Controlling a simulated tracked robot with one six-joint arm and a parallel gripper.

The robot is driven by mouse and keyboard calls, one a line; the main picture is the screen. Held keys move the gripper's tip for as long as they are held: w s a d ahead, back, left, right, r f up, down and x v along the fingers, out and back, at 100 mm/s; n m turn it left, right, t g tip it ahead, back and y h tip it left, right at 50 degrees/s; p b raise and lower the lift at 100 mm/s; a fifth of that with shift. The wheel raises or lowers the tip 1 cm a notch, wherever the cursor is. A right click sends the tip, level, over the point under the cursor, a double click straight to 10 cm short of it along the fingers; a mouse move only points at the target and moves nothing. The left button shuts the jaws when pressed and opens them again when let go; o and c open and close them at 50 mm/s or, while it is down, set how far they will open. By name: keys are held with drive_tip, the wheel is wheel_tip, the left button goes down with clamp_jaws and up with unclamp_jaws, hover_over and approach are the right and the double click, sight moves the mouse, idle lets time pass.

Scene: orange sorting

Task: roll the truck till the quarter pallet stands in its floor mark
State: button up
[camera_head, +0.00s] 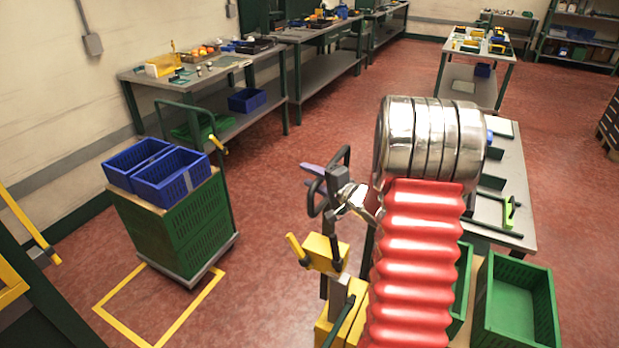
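A yellow truck (325,252) with an upright post and a dark looped handle stands at lower centre, partly hidden by my arm. My gripper (352,203) is a small shiny metal end beside the handle. My red arm hides part of it, and I cannot tell whether its fingers are closed on the handle. A yellow outlined floor mark (192,312) lies at lower left. A green crate stack (178,235) with blue bins (170,178) on top stands over the mark's far part. To the right of my arm, a green crate (515,300) stands; any pallet under it is mostly hidden.
A long workbench (222,72) runs along the left wall. A grey table (512,170) stands close behind my arm at right. A yellow-edged dark frame (28,225) is at the left edge. Red floor (265,255) is clear between the crate stack and the truck.

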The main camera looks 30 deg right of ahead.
drive_tip(key=shift+c, duration=0.6)
clamp_jaws()
drive_tip(key=shift+f, duration=0.1)
drive_tip(key=shift+s+a+f, duration=0.1)
drive_tip(key=shift+a, duration=0.05)
